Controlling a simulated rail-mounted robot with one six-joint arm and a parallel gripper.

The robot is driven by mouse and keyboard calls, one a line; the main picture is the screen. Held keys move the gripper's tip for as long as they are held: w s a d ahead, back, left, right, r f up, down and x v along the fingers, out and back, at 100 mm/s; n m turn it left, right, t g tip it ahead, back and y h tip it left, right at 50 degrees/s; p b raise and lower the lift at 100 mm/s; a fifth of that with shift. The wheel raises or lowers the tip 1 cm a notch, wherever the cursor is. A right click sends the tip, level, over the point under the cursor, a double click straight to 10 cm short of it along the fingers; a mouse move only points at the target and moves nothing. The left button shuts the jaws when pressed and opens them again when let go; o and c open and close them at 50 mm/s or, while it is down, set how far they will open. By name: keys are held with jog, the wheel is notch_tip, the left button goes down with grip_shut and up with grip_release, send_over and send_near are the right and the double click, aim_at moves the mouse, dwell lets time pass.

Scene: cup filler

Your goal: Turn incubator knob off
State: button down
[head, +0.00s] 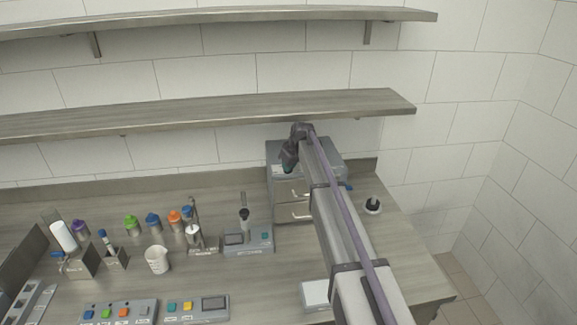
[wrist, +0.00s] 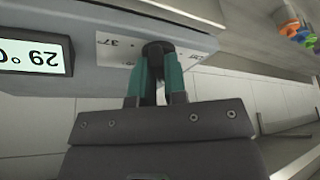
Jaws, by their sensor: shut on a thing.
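The incubator (head: 275,150) is the grey box at the back right of the bench, below the lower shelf. In the wrist view its front panel (wrist: 205,43) shows upside down, with a lit display (wrist: 35,55) reading 29 °C and a printed dial scale with a 37 mark. The black round knob (wrist: 157,47) sits on that panel. My gripper (wrist: 157,70) has its two teal-tipped fingers closed on the knob. In the head view my gripper (head: 288,166) is at the incubator's front; the knob is hidden there by my arm. The knob's pointer direction cannot be made out.
Drawers (head: 293,211) with handles are below the incubator. A device with a tube (head: 247,238), a beaker (head: 157,259), several coloured-cap bottles and button panels stand to the left. A black-topped item (head: 373,205) stands to the right. The lower shelf (head: 200,113) hangs close above my wrist.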

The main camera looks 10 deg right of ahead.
jog(key=n, duration=0.2)
jog(key=n+g+y, duration=0.1)
jog(key=n, duration=0.2)
jog(key=shift+w+d+g, duration=0.15)
jog(key=shift+w+g, duration=0.05)
jog(key=shift+g, duration=0.1)
jog(key=n+g, duration=0.1)
jog(key=n, duration=0.2)
jog(key=n+g+y, duration=0.1)
jog(key=n, duration=0.2)
dwell(0.3)
jog(key=c, duration=1.2)
grip_release()
jog(key=shift+o, duration=0.2)
